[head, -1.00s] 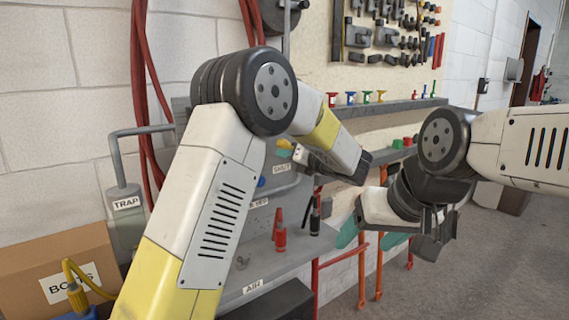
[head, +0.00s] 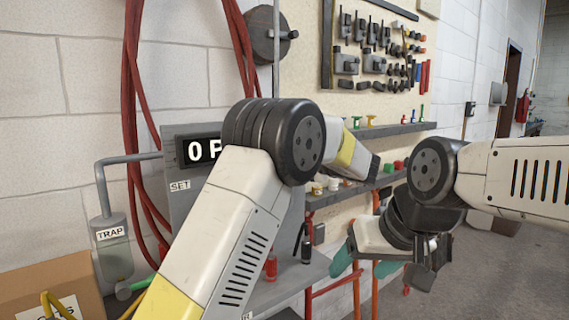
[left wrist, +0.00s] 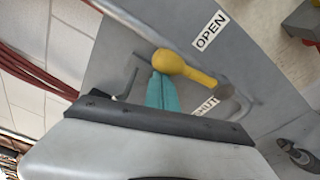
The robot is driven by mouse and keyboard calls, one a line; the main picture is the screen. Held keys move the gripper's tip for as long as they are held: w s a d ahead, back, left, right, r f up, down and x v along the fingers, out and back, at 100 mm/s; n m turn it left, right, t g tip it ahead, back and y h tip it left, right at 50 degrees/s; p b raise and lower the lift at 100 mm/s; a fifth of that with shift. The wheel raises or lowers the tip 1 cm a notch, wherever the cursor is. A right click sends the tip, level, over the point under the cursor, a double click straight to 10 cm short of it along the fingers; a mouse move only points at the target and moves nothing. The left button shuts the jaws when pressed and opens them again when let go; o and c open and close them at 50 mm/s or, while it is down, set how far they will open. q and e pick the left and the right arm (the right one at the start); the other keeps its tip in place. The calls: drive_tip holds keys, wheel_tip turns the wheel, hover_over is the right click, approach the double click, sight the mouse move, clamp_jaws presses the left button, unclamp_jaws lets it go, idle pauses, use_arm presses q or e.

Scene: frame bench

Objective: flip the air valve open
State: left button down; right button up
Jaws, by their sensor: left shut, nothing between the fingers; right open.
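The air valve's yellow handle (left wrist: 185,68) shows in the left wrist view, on a grey panel (left wrist: 255,75) with an OPEN label (left wrist: 208,31) and a SHUT label (left wrist: 206,106). Its rounded end points left in that picture, away from its pivot. My left gripper (left wrist: 160,92) is shut and empty, its teal fingertips right beside the handle's rounded end. I cannot tell whether they touch. In the head view my left arm hides the valve and left gripper. My right gripper (head: 368,265) is open and empty, low at the right.
A trap (head: 113,245) with a pipe, red hoses (head: 132,110) and a cardboard box (head: 70,278) are at left. A shelf (head: 345,187) holds small coloured parts. Open floor lies at right.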

use_arm(q)
drive_tip(key=shift+w+d+r, duration=0.35)
drive_tip(key=shift+w+d, duration=0.05)
drive_tip(key=shift+d, duration=0.15)
use_arm(e)
drive_tip(key=shift+w+d, duration=0.2)
drive_tip(key=shift+d, duration=0.1)
use_arm(q)
drive_tip(key=shift+d+r, duration=0.1)
drive_tip(key=shift+d, duration=0.05)
